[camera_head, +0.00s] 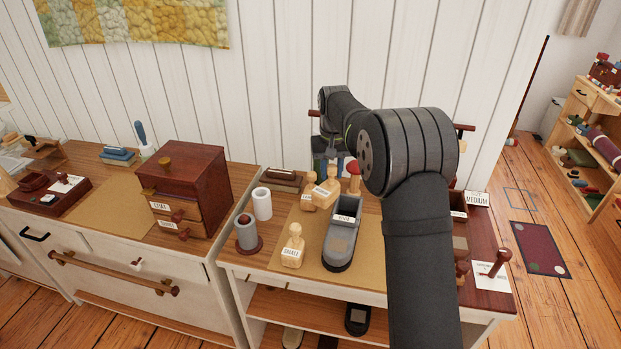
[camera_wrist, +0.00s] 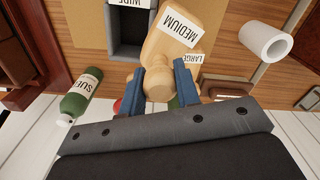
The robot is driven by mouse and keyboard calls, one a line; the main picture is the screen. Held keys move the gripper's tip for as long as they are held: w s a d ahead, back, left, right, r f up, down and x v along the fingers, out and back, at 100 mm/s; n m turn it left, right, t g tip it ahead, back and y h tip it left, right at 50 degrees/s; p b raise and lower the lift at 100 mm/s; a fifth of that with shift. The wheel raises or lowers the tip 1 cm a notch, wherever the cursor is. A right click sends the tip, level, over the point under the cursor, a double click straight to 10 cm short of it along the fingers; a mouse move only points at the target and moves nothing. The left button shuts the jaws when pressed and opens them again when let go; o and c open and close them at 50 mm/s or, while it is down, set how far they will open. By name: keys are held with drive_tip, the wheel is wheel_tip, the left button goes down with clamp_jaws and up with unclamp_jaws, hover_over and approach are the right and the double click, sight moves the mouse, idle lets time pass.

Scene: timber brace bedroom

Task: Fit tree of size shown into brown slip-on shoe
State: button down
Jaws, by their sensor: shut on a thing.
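My gripper (camera_wrist: 161,68) is shut on the knob of a pale wooden shoe tree labelled MEDIUM (camera_wrist: 165,48) in the wrist view. In the head view this tree (camera_head: 327,184) shows beside my arm. I cannot tell whether it is clear of the mat. A tree labelled LARGE (camera_wrist: 192,68) sits close beside and partly behind it. Another labelled tree (camera_head: 292,250) stands at the mat's front left. A grey, open-topped shoe-shaped piece (camera_head: 341,245) with a label stands on the mat. I cannot identify a brown slip-on shoe.
A sign reading SIZE MEDIUM (camera_head: 477,198) stands at the right. A white cylinder (camera_head: 262,204) and a grey roller on a red base (camera_head: 247,235) stand left of the mat (camera_head: 307,262). A green bottle (camera_wrist: 81,95) is near the wall. My arm covers the table's right-middle.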

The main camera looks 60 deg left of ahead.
drive_tip(key=w+d+r+m, duration=0.1)
drive_tip(key=w+d+m, duration=1)
drive_tip(key=w+m, duration=0.45)
drive_tip(key=w+d+r+m, duration=0.2)
drive_tip(key=w+d+m, duration=0.9)
drive_tip(key=w+m, duration=0.45)
wheel_tip(320, 180, down, 10)
drive_tip(key=shift+s+a, duration=0.15)
drive_tip(key=shift+f, duration=0.15)
drive_tip(key=c, duration=1)
unclamp_jaws()
wheel_tip(320, 180, up, 17)
drive_tip(key=shift+r, duration=0.2)
